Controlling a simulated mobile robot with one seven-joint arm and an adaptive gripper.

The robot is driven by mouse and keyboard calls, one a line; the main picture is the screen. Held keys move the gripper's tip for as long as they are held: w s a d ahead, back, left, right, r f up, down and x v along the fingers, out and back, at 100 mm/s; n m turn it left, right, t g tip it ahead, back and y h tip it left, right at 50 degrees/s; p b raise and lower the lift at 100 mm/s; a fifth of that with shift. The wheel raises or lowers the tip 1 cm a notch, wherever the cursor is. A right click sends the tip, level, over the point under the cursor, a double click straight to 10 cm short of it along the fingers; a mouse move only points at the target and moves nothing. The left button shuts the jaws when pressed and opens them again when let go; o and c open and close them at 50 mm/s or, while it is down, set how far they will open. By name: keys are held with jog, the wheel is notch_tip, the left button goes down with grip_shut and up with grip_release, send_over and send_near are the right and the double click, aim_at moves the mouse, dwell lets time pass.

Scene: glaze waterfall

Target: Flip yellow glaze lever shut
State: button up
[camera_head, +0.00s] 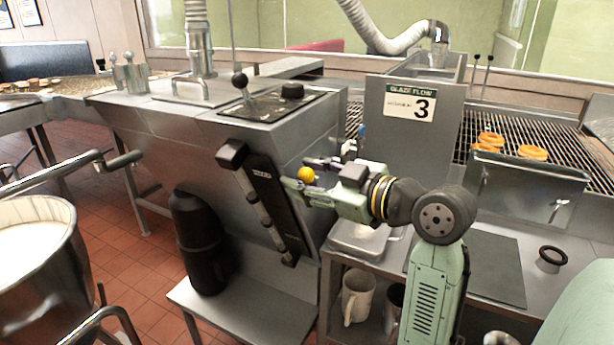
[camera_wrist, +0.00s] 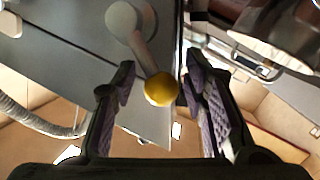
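The yellow glaze lever ends in a round yellow knob (camera_head: 306,174) beside the "Glaze Flow 3" cabinet. In the wrist view, the yellow knob (camera_wrist: 161,89) sits on a short grey lever arm (camera_wrist: 142,52), which runs from a round pivot (camera_wrist: 130,18) on a grey panel. My gripper (camera_head: 303,178) is at the knob. In the wrist view, my gripper (camera_wrist: 158,76) has its purple-padded fingers apart, one on each side of the knob. A gap shows on the left; the right finger is very close, and contact cannot be told. The head view hides the lever arm.
The steel glaze machine (camera_head: 250,120) with a black-handled control bar (camera_head: 265,205) stands close left of my gripper. The Glaze Flow cabinet (camera_head: 412,125) rises behind my arm. Doughnuts (camera_head: 532,152) lie on a rack at right. A mug (camera_head: 358,297) stands on the lower shelf.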

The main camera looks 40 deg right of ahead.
jog(key=shift+o, duration=0.8)
jog(key=shift+a, duration=0.1)
jog(key=v, duration=1.2)
